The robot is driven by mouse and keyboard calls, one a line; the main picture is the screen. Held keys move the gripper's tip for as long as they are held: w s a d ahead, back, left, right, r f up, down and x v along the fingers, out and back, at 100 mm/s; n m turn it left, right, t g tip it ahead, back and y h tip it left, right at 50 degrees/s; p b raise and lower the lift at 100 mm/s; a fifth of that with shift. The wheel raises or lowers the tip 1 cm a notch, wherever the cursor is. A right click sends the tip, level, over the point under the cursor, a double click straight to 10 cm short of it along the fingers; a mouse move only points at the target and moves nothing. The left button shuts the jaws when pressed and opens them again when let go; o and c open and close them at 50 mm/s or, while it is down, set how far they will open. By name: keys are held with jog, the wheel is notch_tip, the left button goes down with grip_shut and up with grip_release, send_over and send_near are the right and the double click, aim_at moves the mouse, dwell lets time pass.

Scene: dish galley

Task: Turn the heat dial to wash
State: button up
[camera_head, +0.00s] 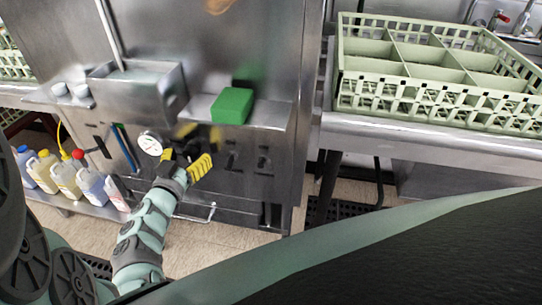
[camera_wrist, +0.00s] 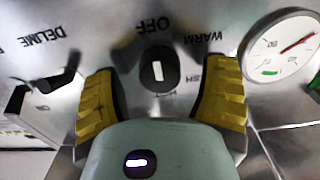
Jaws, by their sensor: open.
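The heat dial (camera_wrist: 158,70) is a round black knob with a white mark, in the wrist view on a steel panel. The mark stands nearly upright in the picture, in line with the OFF label (camera_wrist: 153,25). A WARM label (camera_wrist: 203,37) and a partly hidden label ending in SH (camera_wrist: 194,78) lie to its right. My gripper (camera_wrist: 163,84) is open, its yellow fingers on either side of the dial. I cannot tell whether they touch it. In the head view my gripper (camera_head: 184,161) is at the machine front and hides the dial.
A round gauge (camera_head: 150,144) sits just left of my gripper. A black switch (camera_wrist: 52,82) near the DELIME label is left in the wrist view. A green block (camera_head: 232,106) lies on the ledge above. Bottles (camera_head: 65,176) stand at left; a green rack (camera_head: 430,75) sits on the right counter.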

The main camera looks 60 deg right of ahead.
jog(key=shift+c, duration=0.5)
jog(key=c, duration=1.2)
jog(key=shift+o, duration=0.2)
